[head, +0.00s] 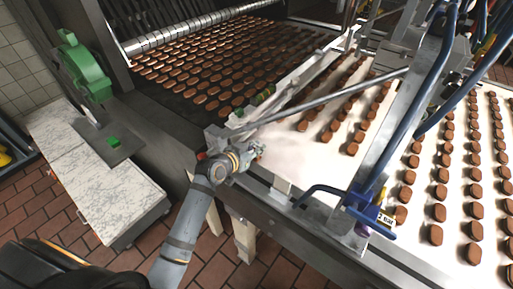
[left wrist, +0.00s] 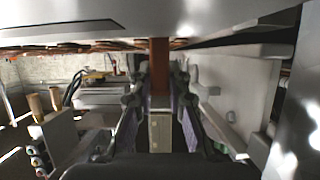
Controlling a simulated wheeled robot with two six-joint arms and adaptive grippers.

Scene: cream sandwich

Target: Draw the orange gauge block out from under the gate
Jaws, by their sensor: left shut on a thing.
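My left gripper (head: 252,152) is at the near edge of the conveyor, low beside the white belt. In the left wrist view, the gauge block (left wrist: 159,66) is a brownish-orange upright bar between the two fingers of my left gripper (left wrist: 160,92). The fingers are shut on it. Its upper end meets a grey plate edge (left wrist: 150,28), which looks like the gate's underside; whether they touch is unclear. In the head view the block is hidden or too small to make out. My right gripper is not in view.
Rows of brown biscuits (head: 215,75) cover the belt behind the gripper, with more on the white belt (head: 325,150) to the right.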

